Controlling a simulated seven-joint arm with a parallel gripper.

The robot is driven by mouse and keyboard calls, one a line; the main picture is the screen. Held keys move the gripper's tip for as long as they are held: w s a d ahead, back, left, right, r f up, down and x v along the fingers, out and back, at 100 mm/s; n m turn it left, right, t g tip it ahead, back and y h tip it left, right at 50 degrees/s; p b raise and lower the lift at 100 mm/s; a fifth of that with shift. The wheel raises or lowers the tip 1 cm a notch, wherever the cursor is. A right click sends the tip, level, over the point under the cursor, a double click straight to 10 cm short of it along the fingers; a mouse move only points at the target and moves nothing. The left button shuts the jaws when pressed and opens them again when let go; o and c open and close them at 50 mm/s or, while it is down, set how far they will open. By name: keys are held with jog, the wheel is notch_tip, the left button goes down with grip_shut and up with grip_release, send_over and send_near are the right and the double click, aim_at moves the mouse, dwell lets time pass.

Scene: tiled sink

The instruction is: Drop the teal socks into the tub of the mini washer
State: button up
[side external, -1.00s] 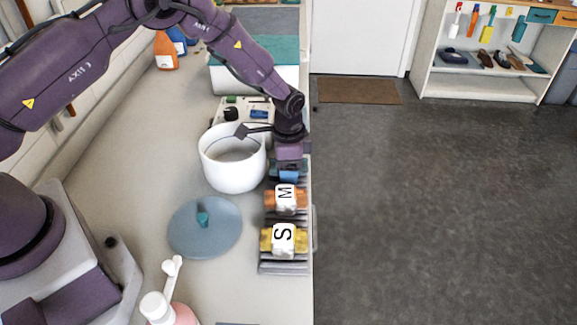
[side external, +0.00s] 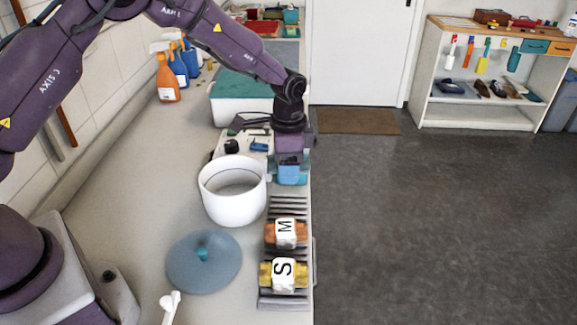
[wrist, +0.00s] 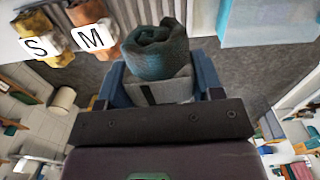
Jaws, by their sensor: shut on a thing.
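The teal socks (wrist: 160,52) are a rolled bundle with a pale band, held between the blue fingers of my gripper (wrist: 160,88) in the wrist view. In the side view my gripper (side external: 290,172) is shut on the teal socks (side external: 296,176), above the far end of the rack and right of the washer. The white tub (side external: 234,208) of the mini washer is open at the top; its bottom is only partly visible. Its control panel (side external: 240,146) is behind it. A round blue-grey lid (side external: 204,272) with a teal knob lies on the counter in front.
Orange socks marked M (side external: 285,234) and yellow socks marked S (side external: 283,273) sit on the grey slatted rack (side external: 288,208). A teal-topped box (side external: 242,85) and spray bottles (side external: 167,78) stand farther back. The counter left of the tub is clear.

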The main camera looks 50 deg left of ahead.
jog(key=s+a+r, duration=0.3)
jog(key=s+a, duration=0.5)
jog(key=shift+w+f, duration=0.15)
jog(key=shift+f, duration=1.4)
jog(key=shift+w+f, duration=0.1)
jog(key=shift+f, duration=1.45)
jog(key=o, duration=1)
jog(key=shift+s+d, duration=0.1)
